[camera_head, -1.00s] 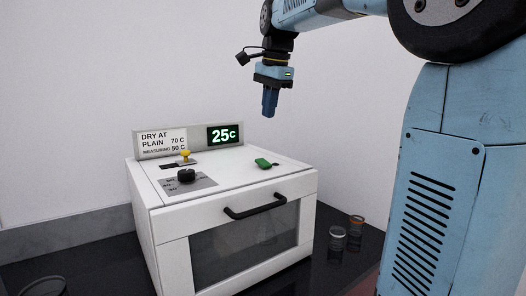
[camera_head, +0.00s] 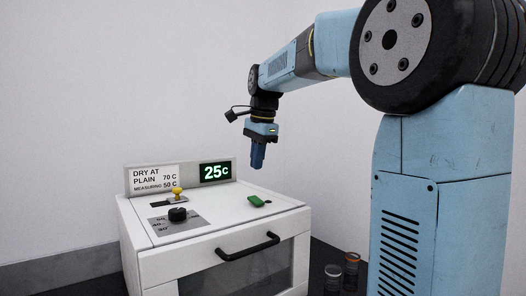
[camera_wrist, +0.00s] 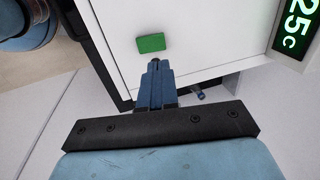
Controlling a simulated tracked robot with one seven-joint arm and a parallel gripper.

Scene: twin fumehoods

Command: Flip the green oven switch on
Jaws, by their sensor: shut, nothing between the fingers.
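The green switch (camera_head: 256,201) sits on the white top of the oven (camera_head: 220,216), toward its right side. It also shows as a green block in the wrist view (camera_wrist: 151,44). My gripper (camera_head: 257,165) points down above the switch, with a clear gap between them in the head view. Its blue fingers are together and empty. In the wrist view the fingertips (camera_wrist: 154,62) appear just below the green switch in the picture. The display (camera_head: 216,172) at the back of the oven reads 25c.
A yellow switch (camera_head: 177,193) and a black dial (camera_head: 178,214) are on the left of the oven top. A black door handle (camera_head: 247,246) juts from the front. Two small jars (camera_head: 351,270) stand on the dark counter to the right. A wall is behind.

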